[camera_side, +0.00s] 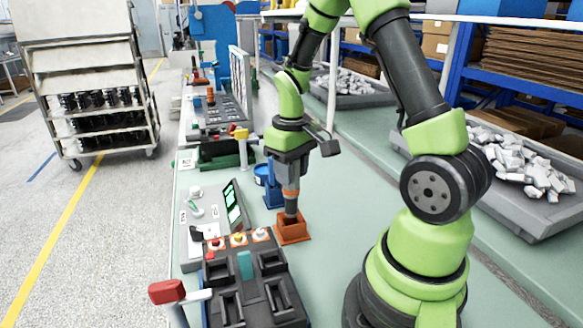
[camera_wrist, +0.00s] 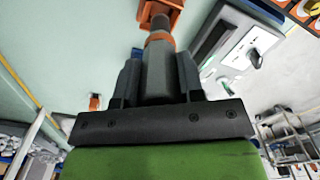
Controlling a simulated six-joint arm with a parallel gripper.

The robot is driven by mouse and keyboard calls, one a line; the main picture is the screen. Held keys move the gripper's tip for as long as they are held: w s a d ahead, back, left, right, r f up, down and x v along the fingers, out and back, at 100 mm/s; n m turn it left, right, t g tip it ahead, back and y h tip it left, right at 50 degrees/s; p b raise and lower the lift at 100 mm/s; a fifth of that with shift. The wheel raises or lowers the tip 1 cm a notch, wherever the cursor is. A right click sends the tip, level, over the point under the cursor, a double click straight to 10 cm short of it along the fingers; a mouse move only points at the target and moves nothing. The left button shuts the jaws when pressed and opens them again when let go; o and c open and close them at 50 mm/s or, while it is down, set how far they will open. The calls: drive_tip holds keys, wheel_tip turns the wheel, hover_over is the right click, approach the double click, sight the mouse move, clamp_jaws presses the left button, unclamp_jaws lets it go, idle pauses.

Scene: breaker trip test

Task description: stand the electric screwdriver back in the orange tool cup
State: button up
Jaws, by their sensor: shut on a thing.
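The electric screwdriver (camera_side: 291,199) is upright in my gripper (camera_side: 290,172), grey with an orange band and a dark lower end. The orange tool cup (camera_side: 292,230) stands on the bench directly below. In the side view the screwdriver's dark end meets the cup's opening; how deep it sits is hidden. In the wrist view my gripper (camera_wrist: 158,85) is shut around the grey body of the screwdriver (camera_wrist: 157,62), and its dark end overlaps the orange cup (camera_wrist: 172,14).
A blue holder (camera_side: 270,187) stands just behind the cup. A dark test fixture (camera_side: 250,285) with coloured buttons is in front, and a panel with a green screen (camera_side: 232,205) is to the left. The bench right of the cup is clear. Grey trays of parts (camera_side: 535,215) lie further right.

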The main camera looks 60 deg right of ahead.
sight(292, 191)
drive_tip(key=shift+f, duration=2.6)
drive_tip(key=o, duration=1)
wheel_tip(292, 191, up, 10)
drive_tip(key=shift+a+r, duration=0.1)
drive_tip(key=s+a+r+m+t+y, duration=0.1)
drive_tip(key=s+a+r+t, duration=0.6)
drive_tip(key=a, duration=0.8)
drive_tip(key=s+r+y, duration=0.1)
drive_tip(key=s+r, duration=0.2)
drive_tip(key=r, duration=0.2)
drive_tip(key=shift+s, duration=0.35)
